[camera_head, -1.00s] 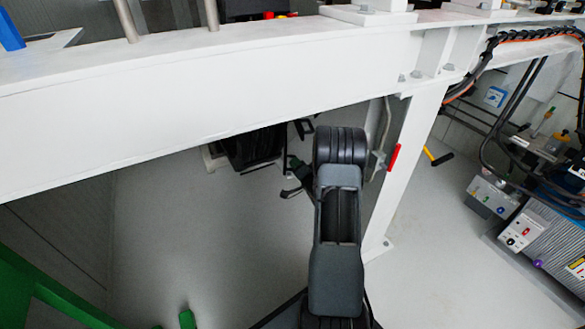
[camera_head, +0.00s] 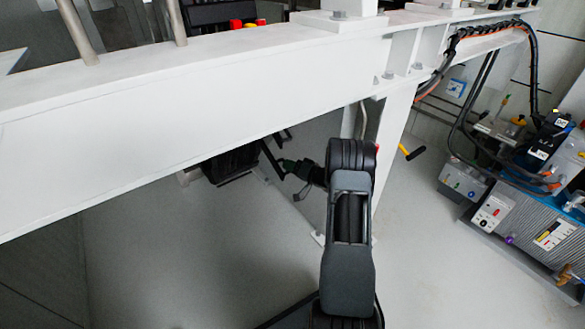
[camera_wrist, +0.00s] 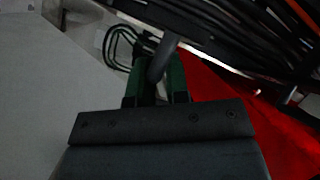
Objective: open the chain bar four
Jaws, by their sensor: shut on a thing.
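In the wrist view, a dark grey round bar (camera_wrist: 163,57) runs between the two green-tinted fingers of my gripper (camera_wrist: 160,82). The fingers are closed around it. I take it for the chain bar, but no number shows. In the head view, my gripper (camera_head: 287,165) is small, under the white beam and left of my dark arm. A thin dark bar (camera_head: 269,157) slants up and left from it, towards a black object (camera_head: 231,165) under the beam. My arm hides part of this area.
The white beam (camera_head: 180,110) crosses above my gripper. A white post (camera_head: 391,130) stands right of my arm. A red surface (camera_wrist: 240,110) and dark cables (camera_wrist: 220,25) lie close in the wrist view. Floor (camera_head: 150,250) is clear at the lower left.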

